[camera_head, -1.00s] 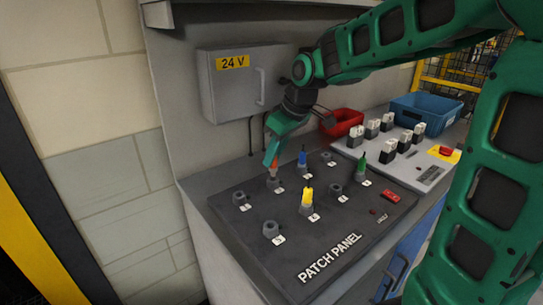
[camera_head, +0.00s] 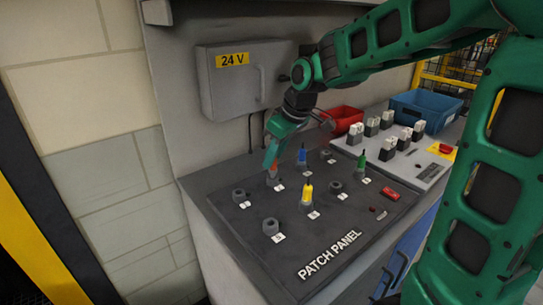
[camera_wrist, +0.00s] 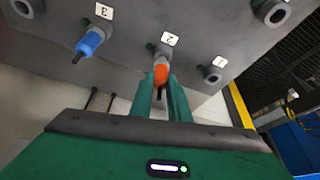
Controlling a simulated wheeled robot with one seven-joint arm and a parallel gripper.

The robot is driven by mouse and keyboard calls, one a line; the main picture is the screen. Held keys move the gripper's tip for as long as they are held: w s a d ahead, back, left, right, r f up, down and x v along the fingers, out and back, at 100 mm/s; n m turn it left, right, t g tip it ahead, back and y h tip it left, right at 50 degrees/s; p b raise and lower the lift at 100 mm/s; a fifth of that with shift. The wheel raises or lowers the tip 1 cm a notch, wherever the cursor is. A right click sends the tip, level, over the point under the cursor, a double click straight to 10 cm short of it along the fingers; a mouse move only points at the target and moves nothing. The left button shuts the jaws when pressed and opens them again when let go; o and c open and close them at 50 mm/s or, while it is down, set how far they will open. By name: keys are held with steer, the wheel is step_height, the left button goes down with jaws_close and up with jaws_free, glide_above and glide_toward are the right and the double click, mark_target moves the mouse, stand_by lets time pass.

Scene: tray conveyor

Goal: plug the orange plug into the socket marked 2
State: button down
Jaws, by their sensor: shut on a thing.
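The orange plug (camera_wrist: 161,75) is between the two green fingers of my gripper (camera_wrist: 162,88) in the wrist view, its dark tail towards me. Its far end meets the grey collar of the socket marked 2 (camera_wrist: 164,51), in line with it; how deep it sits I cannot tell. In the head view my gripper (camera_head: 271,158) points down at the back left socket of the patch panel (camera_head: 240,227). Only a little orange shows there, and the fingers hide most of the plug.
A blue plug (camera_head: 302,156), a yellow plug (camera_head: 307,192) and a green plug (camera_head: 361,156) stand in nearby sockets. Several other sockets are empty. A grey 24 V box (camera_head: 235,85) is on the wall behind. A red bin (camera_head: 346,119) and blue bin (camera_head: 425,108) stand right.

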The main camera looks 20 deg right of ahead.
steer(key=shift+f, duration=0.85)
steer(key=c, duration=1.6)
jaws_free()
steer(key=shift+r, duration=0.1)
steer(key=v, duration=1)
steer(key=shift+s+d+r, duration=0.15)
steer(key=shift+r, duration=0.1)
steer(key=s+d+f+m+g, duration=0.1)
steer(key=s+d+f+m, duration=0.3)
steer(key=s, duration=0.5)
steer(key=s+d+f+m+g+h, duration=0.1)
steer(key=s+d+f+m, duration=0.3)
steer(key=s, duration=0.5)
steer(key=s+d+f+m+g+h, duration=0.1)
steer(key=s+d+f+m, duration=0.4)
steer(key=s, duration=0.5)
steer(key=shift+d+g, duration=0.4)
steer(key=shift+d, duration=0.65)
